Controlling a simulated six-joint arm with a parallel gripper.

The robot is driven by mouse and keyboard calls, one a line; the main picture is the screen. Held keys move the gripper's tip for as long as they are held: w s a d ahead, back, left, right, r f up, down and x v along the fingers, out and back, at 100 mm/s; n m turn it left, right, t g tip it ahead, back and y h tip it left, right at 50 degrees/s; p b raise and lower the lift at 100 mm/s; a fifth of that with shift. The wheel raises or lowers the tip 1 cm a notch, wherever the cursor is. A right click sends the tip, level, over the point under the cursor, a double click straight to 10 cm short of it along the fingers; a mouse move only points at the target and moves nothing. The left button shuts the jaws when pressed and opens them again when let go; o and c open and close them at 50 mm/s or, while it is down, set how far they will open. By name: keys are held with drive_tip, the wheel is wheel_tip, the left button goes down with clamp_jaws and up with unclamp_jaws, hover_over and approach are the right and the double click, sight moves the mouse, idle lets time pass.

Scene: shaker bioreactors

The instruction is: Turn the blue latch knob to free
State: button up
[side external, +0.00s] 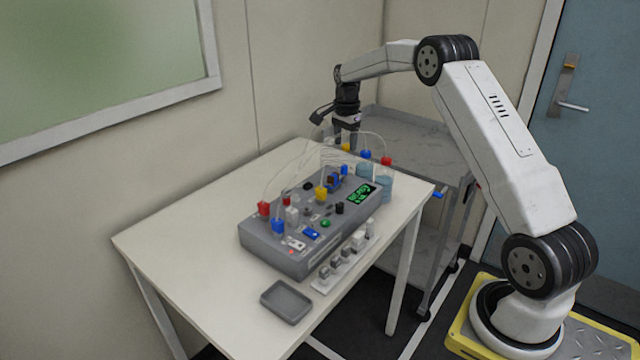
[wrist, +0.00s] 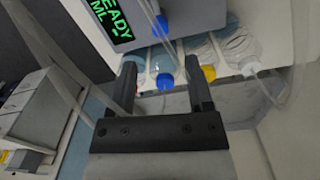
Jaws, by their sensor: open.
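Several blue parts show on the grey bioreactor unit (side external: 290,255), and I cannot tell for sure which is the latch knob. One blue part (side external: 335,182) sits by a dark round fitting at the unit's back right, and a blue block (side external: 311,233) is at the front. In the wrist view a blue part (wrist: 160,25) shows by the unit's edge. My gripper (side external: 346,138) hangs beyond the unit, near the bottles at the table's far end. Its jaws are open (wrist: 162,62) and empty. A blue bottle cap (wrist: 165,82) appears between the fingers in the wrist view, apparently beyond them.
Bottles with a yellow cap (side external: 346,147), a blue cap (side external: 365,154) and a red cap (side external: 386,160) stand behind the unit. Thin clear tubes arch over it. A grey tray (side external: 286,301) lies at the table's front. A grey cart (side external: 415,140) stands behind.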

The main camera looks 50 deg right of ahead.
sight(344, 166)
drive_tip(key=shift+f, duration=0.1)
drive_tip(key=shift+f, duration=3.8)
clamp_jaws()
